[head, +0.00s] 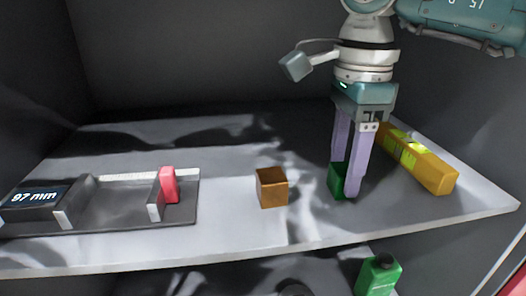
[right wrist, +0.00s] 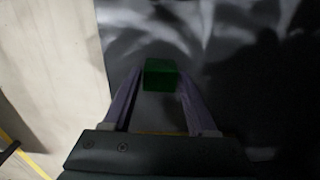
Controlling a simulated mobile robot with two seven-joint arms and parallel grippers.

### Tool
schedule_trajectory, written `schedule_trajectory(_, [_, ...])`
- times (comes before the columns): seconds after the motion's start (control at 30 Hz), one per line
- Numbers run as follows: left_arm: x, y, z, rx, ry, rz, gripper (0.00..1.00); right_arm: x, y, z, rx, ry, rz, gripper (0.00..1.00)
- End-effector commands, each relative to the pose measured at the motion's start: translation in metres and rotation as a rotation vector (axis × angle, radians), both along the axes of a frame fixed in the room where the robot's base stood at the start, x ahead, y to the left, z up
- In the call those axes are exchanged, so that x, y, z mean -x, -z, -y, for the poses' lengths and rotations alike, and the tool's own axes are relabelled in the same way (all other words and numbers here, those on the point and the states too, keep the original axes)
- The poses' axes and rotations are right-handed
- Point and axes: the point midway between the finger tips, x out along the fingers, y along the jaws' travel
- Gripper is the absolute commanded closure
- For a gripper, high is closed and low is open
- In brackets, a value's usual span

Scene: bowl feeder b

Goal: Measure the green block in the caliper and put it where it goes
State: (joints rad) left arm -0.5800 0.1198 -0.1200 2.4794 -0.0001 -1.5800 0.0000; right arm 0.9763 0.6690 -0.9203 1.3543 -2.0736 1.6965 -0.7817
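The green block (head: 338,181) sits on the shelf right of centre, partly hidden by a finger of my right gripper (head: 347,180). In the right wrist view the green block (right wrist: 160,75) lies between the fingertips (right wrist: 160,78), with a narrow gap visible at the left finger. The right gripper is open, pointing down, a finger on either side of the block. The caliper (head: 120,218) lies at the left, its jaws apart and empty, its display (head: 35,197) reading 97 mm. My left gripper is out of view.
An orange-brown block (head: 271,188) stands between the caliper and my right gripper. A yellow box (head: 418,160) lies close to the right of the gripper. Dark walls close in the back and sides.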

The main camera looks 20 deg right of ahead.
Motion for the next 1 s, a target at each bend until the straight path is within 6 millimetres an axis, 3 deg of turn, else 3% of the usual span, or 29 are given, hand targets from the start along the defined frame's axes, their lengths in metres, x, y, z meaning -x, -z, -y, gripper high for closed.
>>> schedule_trajectory(0.07, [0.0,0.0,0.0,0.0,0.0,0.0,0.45,0.0,0.0,0.0,0.0,0.0,0.0,0.52])
schedule_trajectory(0.5, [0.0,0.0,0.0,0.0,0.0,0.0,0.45,0.0,0.0,0.0,0.0,0.0,0.0,1.0])
schedule_trajectory(0.83, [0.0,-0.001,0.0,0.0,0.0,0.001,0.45,0.0,-0.001,0.0,-0.001,0.0,0.0,1.0])
schedule_trajectory(1.0, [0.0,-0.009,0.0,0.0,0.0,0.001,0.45,0.0,-0.012,0.0,0.0,-0.001,0.001,1.0])
